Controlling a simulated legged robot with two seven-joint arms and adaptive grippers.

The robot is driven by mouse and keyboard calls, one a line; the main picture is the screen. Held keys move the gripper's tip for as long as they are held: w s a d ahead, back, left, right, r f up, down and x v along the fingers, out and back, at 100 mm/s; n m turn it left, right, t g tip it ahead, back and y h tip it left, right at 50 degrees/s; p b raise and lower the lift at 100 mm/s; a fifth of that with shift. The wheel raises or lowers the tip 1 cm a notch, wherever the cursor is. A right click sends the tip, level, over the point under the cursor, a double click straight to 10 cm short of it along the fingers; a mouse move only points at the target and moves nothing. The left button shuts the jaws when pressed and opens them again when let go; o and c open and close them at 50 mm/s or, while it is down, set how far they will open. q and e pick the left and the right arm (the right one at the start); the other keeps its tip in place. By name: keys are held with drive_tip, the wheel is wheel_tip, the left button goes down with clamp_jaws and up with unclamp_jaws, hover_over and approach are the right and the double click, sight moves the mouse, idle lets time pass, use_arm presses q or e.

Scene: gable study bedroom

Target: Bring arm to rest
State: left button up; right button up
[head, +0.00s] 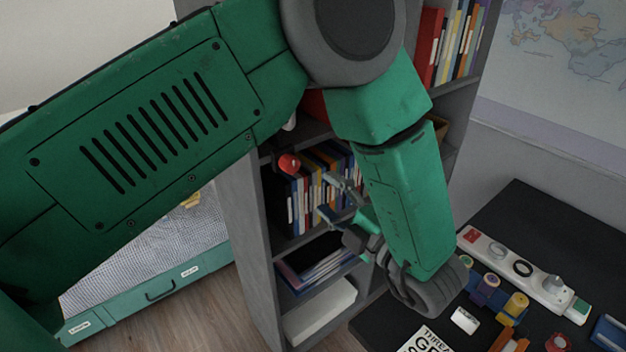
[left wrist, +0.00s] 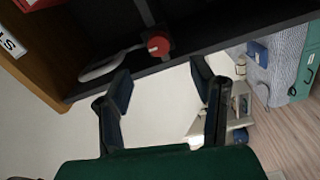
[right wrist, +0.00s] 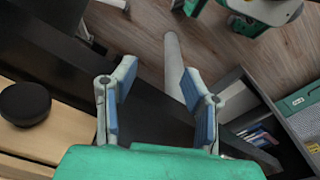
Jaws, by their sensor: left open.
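My left arm crosses the head view from the left and bends down in front of the bookshelf. My left gripper (head: 328,197) points at the shelf bays, beside a row of books (head: 318,190). In the left wrist view its two fingers (left wrist: 160,80) are spread, with nothing between them. A red round object (left wrist: 158,46) sits on a dark shelf board beyond the fingertips; a red object (head: 289,163) also shows on the shelf in the head view. My right gripper (right wrist: 158,82) shows only in the right wrist view, fingers apart and empty, over dark furniture and floor.
The grey bookshelf (head: 249,240) stands close around my left gripper. A black desk (head: 520,215) at the right holds a white strip (head: 540,282) with rings and several small items. A bed with a green drawer base (head: 150,293) is at the left. Wooden floor (head: 190,315) is clear between.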

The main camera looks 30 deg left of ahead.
use_arm(q)
drive_tip(key=shift+v, duration=1)
drive_tip(key=shift+a, duration=0.1)
drive_tip(key=a+f+m+t+h+b, duration=0.1)
drive_tip(key=a+f+m+h, duration=0.2)
drive_tip(key=f+m+h, duration=0.5)
drive_tip(key=a+f+m+t+h+b, duration=0.1)
drive_tip(key=a+f+m+t+h, duration=0.15)
drive_tip(key=f+m, duration=0.9)
drive_tip(key=s+a+f+m+g+h+b, duration=0.1)
drive_tip(key=s+f+m+g+h, duration=0.2)
drive_tip(key=s, duration=0.9)
drive_tip(key=s+a+f+m+g+h, duration=0.2)
drive_tip(key=s+f+m+g, duration=0.5)
drive_tip(key=s, duration=0.6)
wheel_tip(320, 180, down, 2)
drive_tip(key=shift+f+h+b, duration=0.1)
drive_tip(key=shift+h+b, duration=0.3)
drive_tip(key=shift+h, duration=0.35)
